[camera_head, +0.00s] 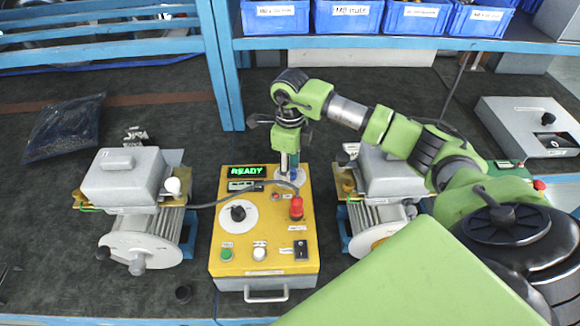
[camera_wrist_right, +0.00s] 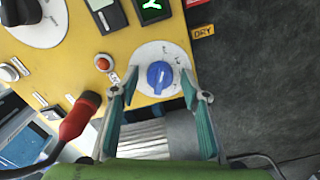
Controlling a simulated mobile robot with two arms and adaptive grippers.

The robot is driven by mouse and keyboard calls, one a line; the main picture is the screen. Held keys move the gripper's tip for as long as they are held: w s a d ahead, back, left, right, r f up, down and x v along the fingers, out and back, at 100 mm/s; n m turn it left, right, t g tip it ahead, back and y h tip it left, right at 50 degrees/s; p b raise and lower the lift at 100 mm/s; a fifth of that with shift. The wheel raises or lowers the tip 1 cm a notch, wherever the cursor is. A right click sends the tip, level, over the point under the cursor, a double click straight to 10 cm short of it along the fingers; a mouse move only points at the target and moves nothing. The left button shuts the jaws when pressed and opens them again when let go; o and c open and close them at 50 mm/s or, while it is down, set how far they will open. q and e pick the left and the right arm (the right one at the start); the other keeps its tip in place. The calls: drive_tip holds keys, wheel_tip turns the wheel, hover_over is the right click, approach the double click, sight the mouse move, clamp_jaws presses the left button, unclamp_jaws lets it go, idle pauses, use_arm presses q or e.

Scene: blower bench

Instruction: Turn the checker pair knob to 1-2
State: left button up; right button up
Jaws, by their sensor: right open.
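The yellow checker box (camera_head: 265,232) stands on the dark bench, its display (camera_head: 247,170) reading READY. In the right wrist view a blue knob (camera_wrist_right: 160,76) sits on a white round dial (camera_wrist_right: 148,55); its markings are too small to read. My right gripper (camera_wrist_right: 160,87) is open, its teal-padded fingers at either side of the blue knob, with a gap on both sides. In the head view my right gripper (camera_head: 289,170) points down over the box's back right corner and hides the blue knob. My left gripper is not in view.
A black knob (camera_head: 238,212), a red-capped connector (camera_head: 296,207), a green button (camera_head: 226,254) and a white button (camera_head: 259,253) are on the panel. Grey blower units (camera_head: 125,178) (camera_head: 388,178) flank the box. A cable crosses the panel. Blue bins (camera_head: 347,17) line the shelf behind.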

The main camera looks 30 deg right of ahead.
drive_tip(key=c, duration=1.1)
drive_tip(key=shift+m, duration=0.4)
drive_tip(key=m+b, duration=0.1)
drive_tip(key=m, duration=0.1)
drive_tip(key=shift+m, duration=0.4)
drive_tip(key=shift+r+m+b, duration=0.1)
drive_tip(key=shift+m+b, duration=0.45)
drive_tip(key=shift+m, duration=1.55)
drive_tip(key=shift+w, duration=0.1)
drive_tip(key=o, duration=1.1)
